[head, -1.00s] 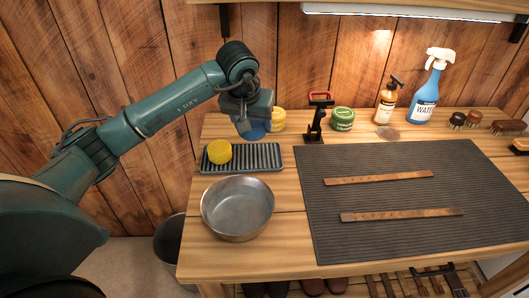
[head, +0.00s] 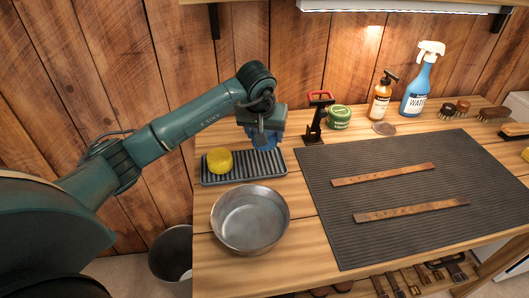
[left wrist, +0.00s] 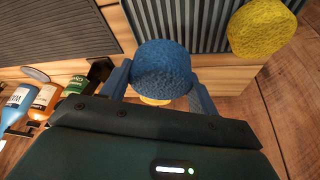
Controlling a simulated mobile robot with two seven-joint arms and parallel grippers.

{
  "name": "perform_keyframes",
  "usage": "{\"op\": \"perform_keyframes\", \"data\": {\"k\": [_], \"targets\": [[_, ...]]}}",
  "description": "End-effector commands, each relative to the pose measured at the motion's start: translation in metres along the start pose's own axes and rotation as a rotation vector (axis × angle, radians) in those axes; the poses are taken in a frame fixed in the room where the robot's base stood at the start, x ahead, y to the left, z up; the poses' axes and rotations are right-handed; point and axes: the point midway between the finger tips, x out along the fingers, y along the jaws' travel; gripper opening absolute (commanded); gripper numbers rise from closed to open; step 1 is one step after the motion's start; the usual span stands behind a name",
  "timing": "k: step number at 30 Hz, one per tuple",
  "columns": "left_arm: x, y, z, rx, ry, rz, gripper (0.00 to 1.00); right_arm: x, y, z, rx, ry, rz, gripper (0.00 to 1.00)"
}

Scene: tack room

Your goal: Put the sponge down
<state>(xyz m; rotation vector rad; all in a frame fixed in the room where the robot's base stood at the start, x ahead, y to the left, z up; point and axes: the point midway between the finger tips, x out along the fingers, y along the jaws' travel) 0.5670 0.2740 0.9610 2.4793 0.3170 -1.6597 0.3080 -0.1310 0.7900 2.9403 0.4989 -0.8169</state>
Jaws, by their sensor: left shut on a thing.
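My left gripper (head: 265,138) is shut on a round blue sponge (left wrist: 163,68), which sits between its two fingers in the left wrist view. The sponge is at the right end of the grey ribbed tray (head: 243,173); I cannot tell whether it touches the tray. In the head view the gripper partly covers the sponge. A yellow sponge (head: 220,160) lies on the left part of the tray; it also shows in the left wrist view (left wrist: 262,30). My right gripper is not in view.
A metal bowl (head: 250,218) stands in front of the tray. A red-and-black tool (head: 317,118), a green tin (head: 340,117), an amber bottle (head: 380,97) and a blue spray bottle (head: 421,82) stand at the back. Two leather straps lie on a dark mat (head: 400,185).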

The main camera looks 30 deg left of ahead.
Motion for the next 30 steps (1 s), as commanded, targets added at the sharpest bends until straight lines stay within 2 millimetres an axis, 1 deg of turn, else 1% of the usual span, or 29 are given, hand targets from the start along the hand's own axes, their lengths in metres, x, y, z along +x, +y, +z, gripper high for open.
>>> {"op": "perform_keyframes", "data": {"k": [1, 3, 8, 15, 22, 26, 27, 30], "targets": [[0.008, 0.000, 0.004, -0.001, -0.004, -0.001, 0.39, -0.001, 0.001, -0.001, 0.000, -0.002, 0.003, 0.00], [0.016, 0.000, 0.007, 0.000, -0.002, 0.000, 0.39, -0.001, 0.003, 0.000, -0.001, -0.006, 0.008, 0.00], [0.026, 0.000, 0.011, 0.000, -0.001, 0.001, 0.39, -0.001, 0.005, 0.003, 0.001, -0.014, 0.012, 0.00], [0.055, 0.000, 0.023, 0.001, -0.001, 0.001, 0.39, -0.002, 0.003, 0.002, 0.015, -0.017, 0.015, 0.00], [0.056, 0.000, 0.023, 0.001, 0.003, 0.000, 0.39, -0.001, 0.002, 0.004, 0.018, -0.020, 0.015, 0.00], [0.060, 0.000, 0.025, 0.001, 0.003, 0.000, 0.39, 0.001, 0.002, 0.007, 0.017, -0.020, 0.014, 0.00], [0.059, 0.000, 0.024, 0.001, 0.002, 0.000, 0.62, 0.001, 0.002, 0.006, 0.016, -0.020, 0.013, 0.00], [0.059, 0.000, 0.024, 0.001, 0.002, 0.000, 0.70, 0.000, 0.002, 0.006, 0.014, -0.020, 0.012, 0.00]]}}
